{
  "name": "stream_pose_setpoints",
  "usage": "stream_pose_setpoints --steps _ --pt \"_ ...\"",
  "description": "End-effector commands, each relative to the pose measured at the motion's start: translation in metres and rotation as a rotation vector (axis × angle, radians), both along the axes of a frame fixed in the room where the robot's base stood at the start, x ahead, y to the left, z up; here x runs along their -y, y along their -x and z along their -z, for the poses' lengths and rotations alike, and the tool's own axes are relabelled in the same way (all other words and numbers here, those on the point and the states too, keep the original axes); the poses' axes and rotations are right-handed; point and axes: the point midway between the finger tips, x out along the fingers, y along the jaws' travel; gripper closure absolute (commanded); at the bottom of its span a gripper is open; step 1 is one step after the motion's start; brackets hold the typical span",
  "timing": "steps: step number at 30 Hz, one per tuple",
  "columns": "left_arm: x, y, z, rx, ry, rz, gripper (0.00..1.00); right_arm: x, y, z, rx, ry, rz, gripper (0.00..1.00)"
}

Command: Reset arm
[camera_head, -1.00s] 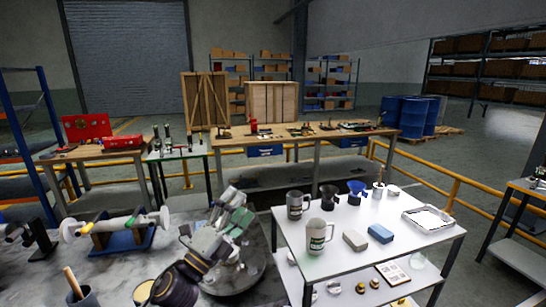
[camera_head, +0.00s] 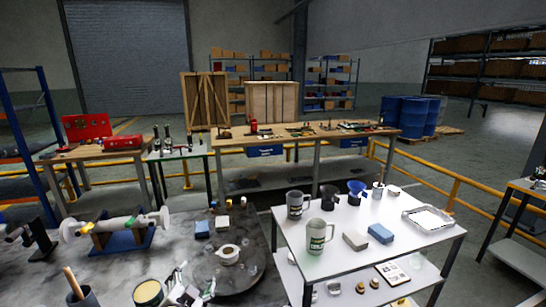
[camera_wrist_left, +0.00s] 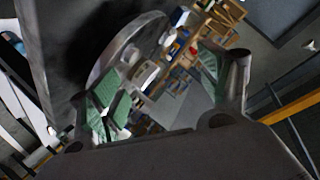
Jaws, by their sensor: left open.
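My left gripper (camera_head: 190,290) shows at the bottom edge of the head view, low over the front of the grey round-topped table (camera_head: 170,240). In the left wrist view my left gripper (camera_wrist_left: 162,88) has its green-padded fingers spread apart with nothing between them. Most of the left arm is out of the head view. My right gripper is in neither view.
A cream-topped can (camera_head: 147,292) stands left of the gripper. A white table (camera_head: 340,270) with mugs stands right.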

Motion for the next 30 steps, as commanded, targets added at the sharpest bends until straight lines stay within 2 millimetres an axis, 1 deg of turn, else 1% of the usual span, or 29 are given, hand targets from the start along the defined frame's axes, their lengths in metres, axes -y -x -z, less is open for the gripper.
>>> stream_pose_setpoints --steps 1,3,6,9,13,15,18,24,30 --pt "-0.003 0.010 0.013 -0.055 0.034 -0.022 0.23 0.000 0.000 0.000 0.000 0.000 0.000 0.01" --pt "-0.006 0.025 0.032 -0.135 0.081 -0.055 0.23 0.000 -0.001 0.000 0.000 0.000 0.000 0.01" --pt "-0.009 0.048 0.056 -0.249 0.143 -0.102 0.23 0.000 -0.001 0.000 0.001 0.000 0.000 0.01" --pt "-0.010 0.075 0.079 -0.365 0.204 -0.147 0.23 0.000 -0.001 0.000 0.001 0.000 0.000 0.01" --pt "-0.010 0.111 0.105 -0.511 0.275 -0.202 0.23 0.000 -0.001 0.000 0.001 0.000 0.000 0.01" --pt "-0.009 0.127 0.114 -0.574 0.303 -0.225 0.23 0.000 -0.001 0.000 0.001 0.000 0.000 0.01" --pt "-0.008 0.146 0.123 -0.644 0.332 -0.250 0.23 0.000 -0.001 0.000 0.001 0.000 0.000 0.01" --pt "-0.005 0.174 0.135 -0.749 0.375 -0.288 0.23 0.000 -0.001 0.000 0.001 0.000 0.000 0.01" --pt "-0.002 0.199 0.143 -0.836 0.407 -0.316 0.23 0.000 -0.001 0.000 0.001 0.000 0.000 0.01"
